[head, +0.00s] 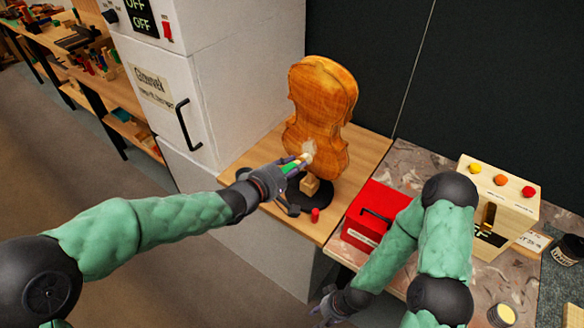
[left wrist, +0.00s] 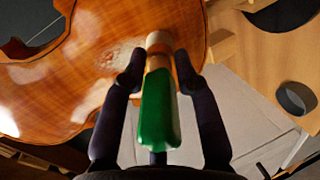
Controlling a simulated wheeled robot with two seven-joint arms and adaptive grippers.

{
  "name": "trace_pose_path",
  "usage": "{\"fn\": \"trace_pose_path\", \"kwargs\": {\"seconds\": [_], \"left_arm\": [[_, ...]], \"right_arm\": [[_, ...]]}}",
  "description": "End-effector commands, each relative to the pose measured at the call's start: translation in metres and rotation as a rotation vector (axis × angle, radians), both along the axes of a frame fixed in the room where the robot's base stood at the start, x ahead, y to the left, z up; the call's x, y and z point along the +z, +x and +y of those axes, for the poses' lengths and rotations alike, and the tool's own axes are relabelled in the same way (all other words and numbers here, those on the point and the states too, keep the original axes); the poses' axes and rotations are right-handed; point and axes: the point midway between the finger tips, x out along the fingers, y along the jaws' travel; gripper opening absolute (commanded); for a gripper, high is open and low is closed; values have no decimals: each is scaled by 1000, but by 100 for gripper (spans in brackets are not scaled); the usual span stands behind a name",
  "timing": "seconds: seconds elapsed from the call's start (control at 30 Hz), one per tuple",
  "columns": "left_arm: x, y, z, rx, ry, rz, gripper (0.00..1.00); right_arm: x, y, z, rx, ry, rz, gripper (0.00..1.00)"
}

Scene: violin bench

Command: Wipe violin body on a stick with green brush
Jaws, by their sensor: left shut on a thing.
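The violin body (head: 322,100) stands upright on a stick with a wooden block and a black round base (head: 305,197). It also fills the upper left of the left wrist view (left wrist: 60,75), with a pale dusty patch (left wrist: 122,54) on its surface. My left gripper (head: 288,172) is shut on the green brush (left wrist: 155,110). The brush's pale tip lies at the lower part of the violin body, beside the pale patch; whether it touches is hard to tell. My right gripper (head: 328,304) hangs low near the bottom of the head view, partly cut off.
The violin stands on a wooden bench top (head: 365,150). A small red object (head: 315,214) lies near its front edge. A red box (head: 376,214) and a wooden box with coloured knobs (head: 500,200) stand to the right. A white cabinet (head: 215,75) stands behind left.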

Motion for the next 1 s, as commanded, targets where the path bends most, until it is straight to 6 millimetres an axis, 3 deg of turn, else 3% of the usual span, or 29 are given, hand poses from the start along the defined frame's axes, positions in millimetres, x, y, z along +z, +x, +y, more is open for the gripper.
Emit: {"fn": "trace_pose_path", "kwargs": {"seconds": [1.0], "left_arm": [[2, 14, -11, 0, -1, -1, 0]], "right_arm": [[3, 0, 0, 0, 0, 0, 40]]}}
